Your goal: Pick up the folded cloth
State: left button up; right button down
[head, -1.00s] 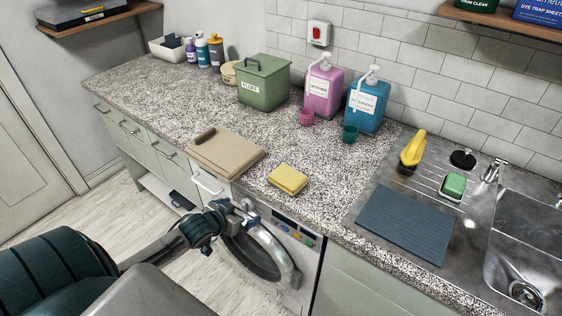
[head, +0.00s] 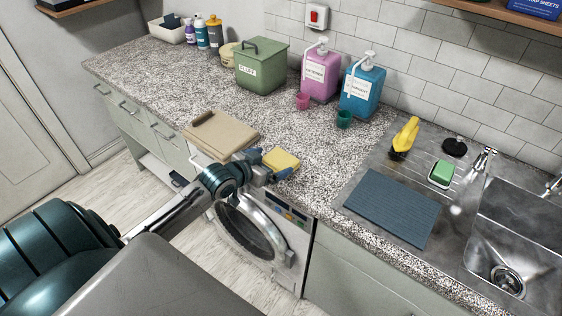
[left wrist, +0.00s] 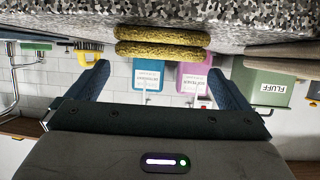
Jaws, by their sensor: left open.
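The folded yellow cloth (head: 282,159) lies on the speckled counter near its front edge, above the washing machine. In the left wrist view, which is upside down, the cloth (left wrist: 160,42) shows as two stacked layers lying on the counter. My left gripper (head: 268,172) is at the counter's front edge, just in front of the cloth, and covers a little of its near side. Its two fingers (left wrist: 158,78) are spread wide and empty, with the cloth between their lines and beyond the tips. My right gripper is not in view.
The sink's dark mat (head: 393,208) is at right. Counter behind the cloth is clear.

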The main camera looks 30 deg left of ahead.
aim_at(277, 161)
pick_arm(q)
jog(key=shift+f+p+x, duration=0.2)
jog(key=shift+p+x, duration=0.1)
jog(key=shift+x, duration=0.85)
jog(key=shift+f+p+x, duration=0.25)
jog(key=shift+x, duration=0.9)
jog(key=shift+s, duration=0.2)
jog(key=c, duration=0.7)
